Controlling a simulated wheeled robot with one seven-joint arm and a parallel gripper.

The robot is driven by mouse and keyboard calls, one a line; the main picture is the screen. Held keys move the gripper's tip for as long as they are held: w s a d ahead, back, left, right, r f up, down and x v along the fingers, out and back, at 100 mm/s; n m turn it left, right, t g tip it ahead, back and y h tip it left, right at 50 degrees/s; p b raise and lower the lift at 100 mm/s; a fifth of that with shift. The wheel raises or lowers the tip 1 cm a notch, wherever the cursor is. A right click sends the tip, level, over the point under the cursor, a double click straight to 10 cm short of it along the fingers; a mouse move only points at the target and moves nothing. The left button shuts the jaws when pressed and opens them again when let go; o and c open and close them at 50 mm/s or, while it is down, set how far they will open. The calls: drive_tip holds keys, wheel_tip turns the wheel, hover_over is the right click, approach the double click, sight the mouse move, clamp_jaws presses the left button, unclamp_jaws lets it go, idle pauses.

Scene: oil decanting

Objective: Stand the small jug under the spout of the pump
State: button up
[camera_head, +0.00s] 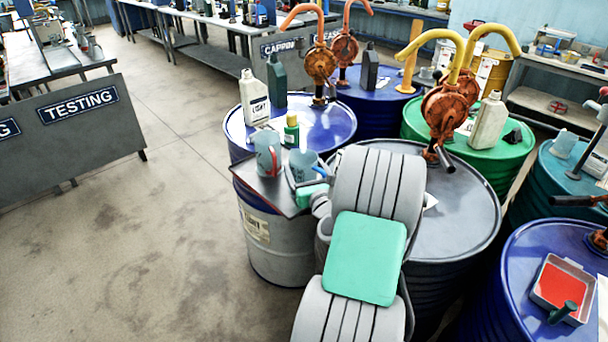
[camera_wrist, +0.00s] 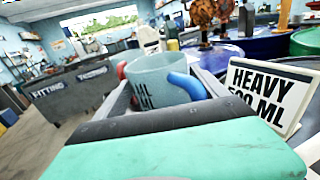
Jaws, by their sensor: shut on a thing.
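A small pale translucent jug with a blue handle (camera_head: 302,164) is at the edge of the dark shelf. In the wrist view the jug (camera_wrist: 158,75) is upright between the fingers, dark ML lettering on its wall. My gripper (camera_wrist: 160,100) is shut on this jug; in the head view my arm mostly hides the fingers. Whether the jug touches the shelf is unclear. A taller jug with a red handle (camera_head: 267,152) stands left of it. A rusty pump with a yellow spout (camera_head: 445,108) rises behind my arm, and a rusty orange pump (camera_head: 319,62) stands farther back.
The dark shelf (camera_head: 262,188) sits by a grey drum. A white HEAVY 500 ML sign (camera_wrist: 262,97) is close on the right in the wrist view. A green bottle (camera_head: 291,133) and white bottle (camera_head: 254,98) stand on the blue drum (camera_head: 340,125). Floor at left is clear.

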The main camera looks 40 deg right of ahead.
drive_tip(key=shift+r, duration=0.1)
drive_tip(key=c, duration=0.6)
